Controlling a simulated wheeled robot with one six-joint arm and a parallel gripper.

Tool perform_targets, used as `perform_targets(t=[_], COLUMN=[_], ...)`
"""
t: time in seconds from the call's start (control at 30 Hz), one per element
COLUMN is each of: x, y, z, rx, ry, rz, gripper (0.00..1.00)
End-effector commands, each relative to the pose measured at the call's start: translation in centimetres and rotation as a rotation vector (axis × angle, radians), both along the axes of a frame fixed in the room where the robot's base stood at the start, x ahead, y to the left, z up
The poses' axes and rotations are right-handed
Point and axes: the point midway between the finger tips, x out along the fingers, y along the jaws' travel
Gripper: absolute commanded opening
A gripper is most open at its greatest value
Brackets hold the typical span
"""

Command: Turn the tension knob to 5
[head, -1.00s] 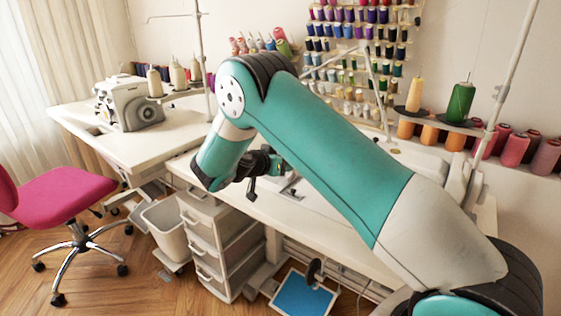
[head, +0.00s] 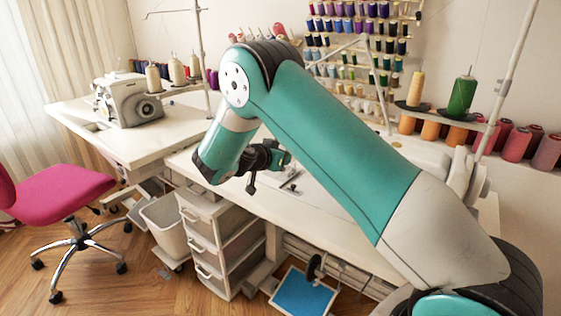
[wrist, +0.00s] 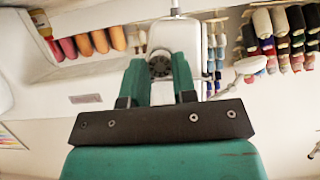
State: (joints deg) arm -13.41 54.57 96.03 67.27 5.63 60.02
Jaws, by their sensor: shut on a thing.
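The tension knob (wrist: 160,66) shows in the wrist view as a small dark round dial on the white sewing machine (wrist: 187,38). My gripper's two teal fingers (wrist: 160,72) stand on either side of it, shut on it. The number on the knob is too small to read. In the head view my gripper (head: 281,158) is over the near sewing table. My arm hides much of the machine there, and the knob cannot be seen in that view.
The white table (head: 330,222) runs below my arm. Thread cones (head: 461,102) stand on a rack at right, with a spool wall (head: 350,50) behind. A second machine (head: 128,102) and a pink chair (head: 62,195) are at left. A drawer unit (head: 212,245) stands under the table.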

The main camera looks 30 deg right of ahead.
Motion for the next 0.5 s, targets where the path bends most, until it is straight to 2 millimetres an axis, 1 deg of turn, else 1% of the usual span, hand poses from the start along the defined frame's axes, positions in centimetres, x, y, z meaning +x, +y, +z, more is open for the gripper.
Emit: perform_targets(t=[0.03,0.27,0.5], x=[-0.10,-0.25,-0.44], y=[-0.03,-0.10,-0.19], z=[-0.59,-1.05,-1.34], rx=[0.008,0.070,0.148], ry=[-0.025,-0.199,-0.416], rz=[-0.002,-0.002,-0.003], gripper=[0.02,0.02,0.02])
